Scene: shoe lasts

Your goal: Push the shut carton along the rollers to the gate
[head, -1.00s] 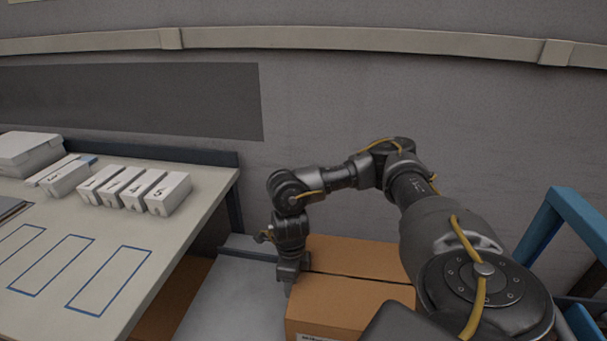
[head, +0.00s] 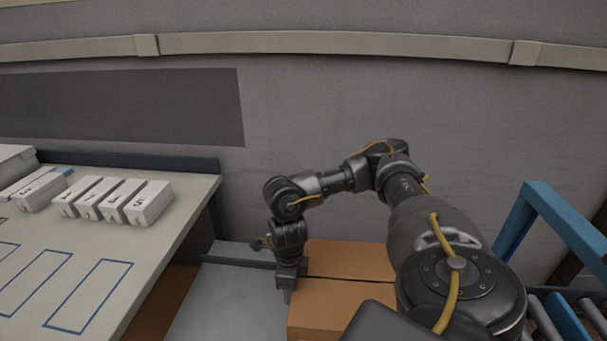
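The brown carton (head: 345,300) shows at the lower middle of the head view with its top flaps closed and a dark seam between them. My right arm reaches over it from the lower right. My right gripper (head: 287,283) points down at the carton's left side, close against it; whether it touches is hard to tell. Its fingers are small and dark, so their opening is unclear. Some rollers (head: 592,312) show at the right edge, beyond my arm. A blue frame (head: 565,225) stands over them; whether it is the gate is unclear. My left gripper is out of view.
A pale table (head: 150,235) at left holds several numbered white blocks (head: 112,200) and has blue outlined rectangles. A bare grey surface (head: 225,300) lies between table and carton. A grey wall with a rail (head: 330,42) stands behind.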

